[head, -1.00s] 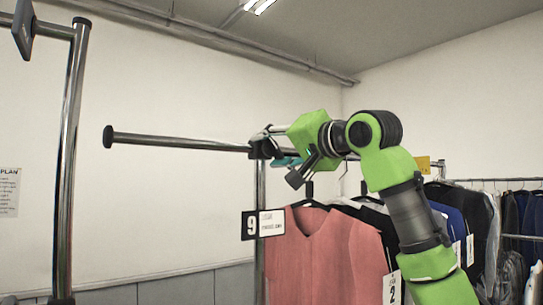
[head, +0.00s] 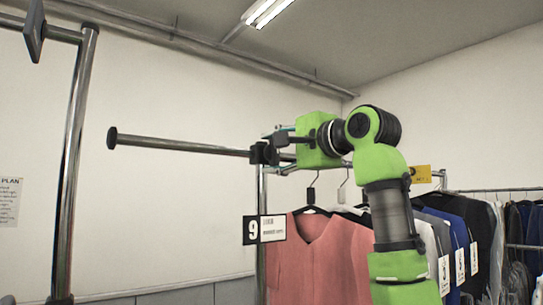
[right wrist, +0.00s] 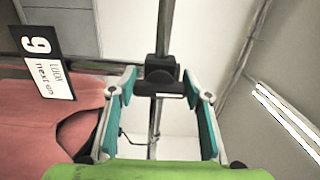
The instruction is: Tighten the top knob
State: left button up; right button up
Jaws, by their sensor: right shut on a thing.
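The top knob (right wrist: 160,88) is black and wide, and in the right wrist view it sits between my finger pads, on the near side of a black clamp (right wrist: 160,66). In the head view the clamp (head: 262,153) joins a horizontal chrome rail to an upright post. My right gripper (head: 276,141) is at the clamp from the right. It is shut on the knob, with teal pads on either side in the right wrist view (right wrist: 161,90). The knob is mostly hidden by the fingers in the head view. My left gripper is not in view.
The rail (head: 180,145) sticks out left to a black end cap. A number 9 sign (head: 264,229) and a salmon garment (head: 318,255) hang just below the clamp. Dark garments (head: 470,215) fill the right. Another chrome post (head: 75,170) stands at the left.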

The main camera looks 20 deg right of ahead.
jog(key=shift+f, duration=0.1)
dwell(0.5)
jog(key=o, duration=1.1)
jog(key=shift+d, duration=0.15)
jog(key=shift+s, duration=0.2)
jog(key=v, duration=1.1)
jog(key=shift+s+d, duration=0.2)
jog(key=shift+s, duration=0.15)
